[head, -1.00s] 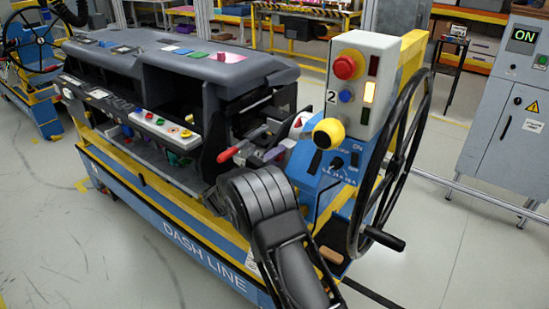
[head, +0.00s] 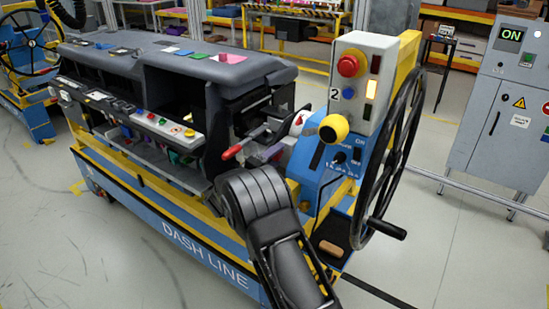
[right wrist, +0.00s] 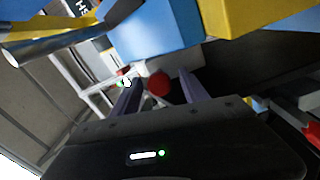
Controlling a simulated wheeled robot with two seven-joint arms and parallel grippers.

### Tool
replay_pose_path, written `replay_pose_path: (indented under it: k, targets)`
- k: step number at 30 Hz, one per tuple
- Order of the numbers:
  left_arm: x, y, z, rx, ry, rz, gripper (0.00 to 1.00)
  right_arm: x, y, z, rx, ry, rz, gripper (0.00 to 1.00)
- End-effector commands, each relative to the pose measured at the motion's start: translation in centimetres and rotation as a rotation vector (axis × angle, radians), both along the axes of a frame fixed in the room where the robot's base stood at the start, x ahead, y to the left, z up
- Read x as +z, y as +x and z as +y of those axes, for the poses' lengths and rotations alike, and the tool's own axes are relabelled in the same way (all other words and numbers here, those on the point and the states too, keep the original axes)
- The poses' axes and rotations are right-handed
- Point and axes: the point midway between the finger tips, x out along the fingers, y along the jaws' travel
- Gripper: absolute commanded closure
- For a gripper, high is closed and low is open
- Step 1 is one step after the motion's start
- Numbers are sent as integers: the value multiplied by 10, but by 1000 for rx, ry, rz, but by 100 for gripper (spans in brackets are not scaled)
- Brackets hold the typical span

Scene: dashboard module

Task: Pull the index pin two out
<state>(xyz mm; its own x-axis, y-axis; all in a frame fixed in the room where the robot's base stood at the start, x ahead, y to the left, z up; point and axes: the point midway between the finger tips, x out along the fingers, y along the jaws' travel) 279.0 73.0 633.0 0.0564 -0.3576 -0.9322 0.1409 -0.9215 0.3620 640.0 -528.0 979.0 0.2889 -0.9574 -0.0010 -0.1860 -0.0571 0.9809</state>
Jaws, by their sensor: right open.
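A red ball knob (right wrist: 158,84) shows in the right wrist view between the fingertips of my right gripper (right wrist: 157,80); I cannot tell whether they touch it. A small red part on a white bracket (head: 299,121) shows in the head view; it may be the same knob. The station's white box (head: 370,52) is labelled 2. A yellow ball knob (head: 334,127) sits below that label. I cannot tell which knob is index pin two. My right gripper is open beside the module's right end, mostly hidden behind my forearm in the head view. My left gripper is not in view.
The grey dashboard module (head: 190,60) rests on the blue and yellow cart (head: 185,235). A lever with a red tip (head: 232,152) sticks out near my right gripper. A large black handwheel (head: 388,165) stands at the right. A grey cabinet (head: 505,110) stands beyond; the front floor is clear.

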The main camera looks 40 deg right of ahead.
Motion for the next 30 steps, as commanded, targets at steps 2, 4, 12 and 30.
replay_pose_path:
  k: [2, 4, 12, 30]
  targets:
    - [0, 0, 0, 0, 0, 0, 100, 0, 0, 1, 0, 0, 0, 48]
    - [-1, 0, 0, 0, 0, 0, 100, 0, -1, 4, 0, 0, -1, 48]
    - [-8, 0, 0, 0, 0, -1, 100, -1, -10, 39, 3, 1, -1, 48]
    - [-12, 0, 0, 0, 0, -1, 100, 0, -23, 75, 0, 1, 0, 48]
